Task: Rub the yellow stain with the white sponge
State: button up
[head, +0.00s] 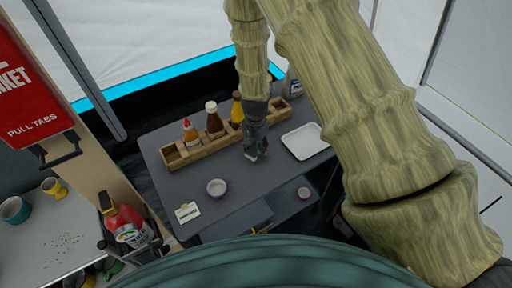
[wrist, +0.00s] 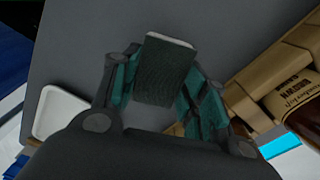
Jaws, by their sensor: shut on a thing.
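My gripper (head: 258,154) points down over the dark grey table, behind the small bowl. In the wrist view, my gripper (wrist: 165,92) is shut on a block with a dark face and a thin white edge, which appears to be the white sponge (wrist: 166,68). The sponge sits between the two green-padded fingers. I cannot make out the sponge in the head view, nor whether it touches the table. I cannot clearly make out a yellow stain in either view; the gripper may hide part of the tabletop.
A wooden rack (head: 205,152) with several sauce bottles stands along the table's back. A white tray (head: 305,141) lies right of my gripper. A small purple-white bowl (head: 216,188) and a pale card-like item (head: 187,212) lie toward the front left. Table (head: 185,184) is clear between them.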

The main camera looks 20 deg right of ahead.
aim_at(255, 148)
jog(key=shift+r+p, duration=1.5)
jog(key=shift+r, duration=1.1)
